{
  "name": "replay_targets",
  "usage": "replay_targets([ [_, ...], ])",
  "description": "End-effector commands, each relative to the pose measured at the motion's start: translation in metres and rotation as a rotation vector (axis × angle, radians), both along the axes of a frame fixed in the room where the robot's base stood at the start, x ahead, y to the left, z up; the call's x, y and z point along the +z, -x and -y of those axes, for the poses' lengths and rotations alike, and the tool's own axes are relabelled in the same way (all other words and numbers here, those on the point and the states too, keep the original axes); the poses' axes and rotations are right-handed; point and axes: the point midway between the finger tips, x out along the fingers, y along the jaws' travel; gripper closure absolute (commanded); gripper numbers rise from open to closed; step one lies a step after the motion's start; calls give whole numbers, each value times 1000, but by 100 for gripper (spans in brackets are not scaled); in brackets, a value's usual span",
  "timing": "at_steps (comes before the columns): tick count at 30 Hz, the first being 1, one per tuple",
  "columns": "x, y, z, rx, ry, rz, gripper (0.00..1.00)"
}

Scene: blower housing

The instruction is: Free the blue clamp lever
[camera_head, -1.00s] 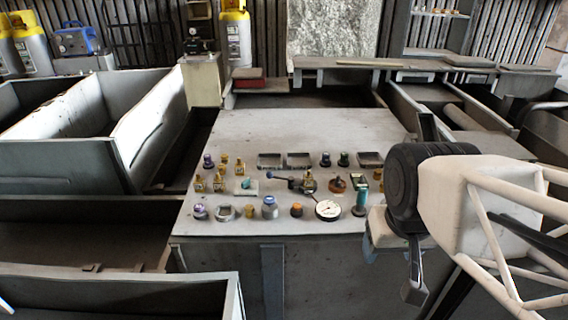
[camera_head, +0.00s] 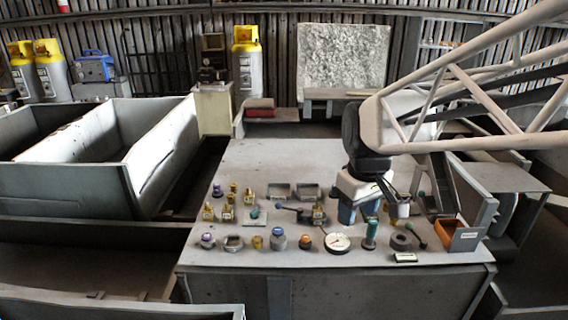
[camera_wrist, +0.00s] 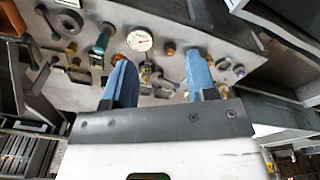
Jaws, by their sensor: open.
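A small dark blue lever (camera_head: 290,208) with a knob at its left end lies among the parts on the grey bench. Its right end meets a small brass-coloured fixture (camera_head: 318,213). In the wrist view, a brass fixture (camera_wrist: 146,72) and a thin bluish bar beside it show between my fingers, small and unclear. My gripper (camera_head: 358,218) has blue fingers and hangs over the right part of the bench, right of the lever and apart from it. In the wrist view my gripper (camera_wrist: 158,60) is open, with nothing held between the fingers.
An orange bin (camera_head: 458,236) is at the right edge. Several brass and purple parts are at left. The back of the bench (camera_head: 290,155) is clear.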

Motion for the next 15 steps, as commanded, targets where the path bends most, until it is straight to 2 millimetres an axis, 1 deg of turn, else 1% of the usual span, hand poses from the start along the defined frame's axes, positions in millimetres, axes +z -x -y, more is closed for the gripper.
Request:
replay_targets([
  [1,-1,-12,-4,31,2,-10,48],
  [3,-1,-27,-9,79,4,-21,48],
  [9,-6,-69,-26,217,9,-56,48],
  [15,-15,-111,-45,356,12,-88,48],
])
